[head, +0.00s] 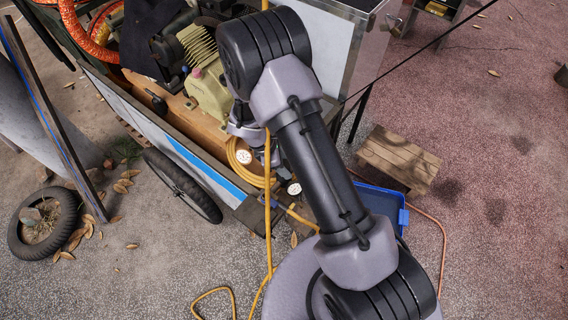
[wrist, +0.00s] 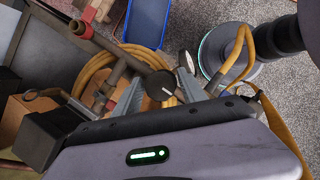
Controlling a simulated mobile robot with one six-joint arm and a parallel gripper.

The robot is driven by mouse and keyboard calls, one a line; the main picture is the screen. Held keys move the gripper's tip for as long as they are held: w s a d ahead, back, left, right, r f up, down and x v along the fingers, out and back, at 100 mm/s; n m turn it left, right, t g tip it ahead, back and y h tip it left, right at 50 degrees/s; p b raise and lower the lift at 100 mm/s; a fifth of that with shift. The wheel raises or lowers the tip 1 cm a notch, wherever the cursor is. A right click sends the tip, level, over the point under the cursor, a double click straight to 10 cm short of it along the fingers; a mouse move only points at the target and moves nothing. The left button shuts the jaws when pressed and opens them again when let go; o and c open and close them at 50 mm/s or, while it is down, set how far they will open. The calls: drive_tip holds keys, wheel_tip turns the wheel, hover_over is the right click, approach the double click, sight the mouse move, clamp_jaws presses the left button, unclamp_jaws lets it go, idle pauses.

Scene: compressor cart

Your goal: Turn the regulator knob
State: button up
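The regulator knob (wrist: 160,85) is a dark round knob with a white mark, seen in the wrist view on the pipework of the cart. My gripper (wrist: 159,80) is open, with one grey finger on each side of the knob in the picture. Small gaps show between the knob and both fingers; I cannot tell how far the fingertips are from it in depth. In the head view the knob is hidden behind my arm. Two white-faced gauges show there, one at the left (head: 243,157) and one lower right (head: 294,188).
A coiled yellow hose (head: 238,165) hangs close by on the compressor cart (head: 190,152), and a yellow line runs down past my arm. A blue tray (head: 385,205) and a wooden crate (head: 398,158) stand on the ground to the right. Open paving lies farther right.

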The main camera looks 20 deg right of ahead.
drive_tip(key=shift+o, duration=0.5)
drive_tip(key=shift+a+r, duration=0.15)
drive_tip(key=shift+r, duration=0.25)
drive_tip(key=p+v, duration=0.4)
drive_tip(key=v, duration=1.2)
drive_tip(key=shift+r, duration=0.3)
drive_tip(key=shift+w, duration=0.1)
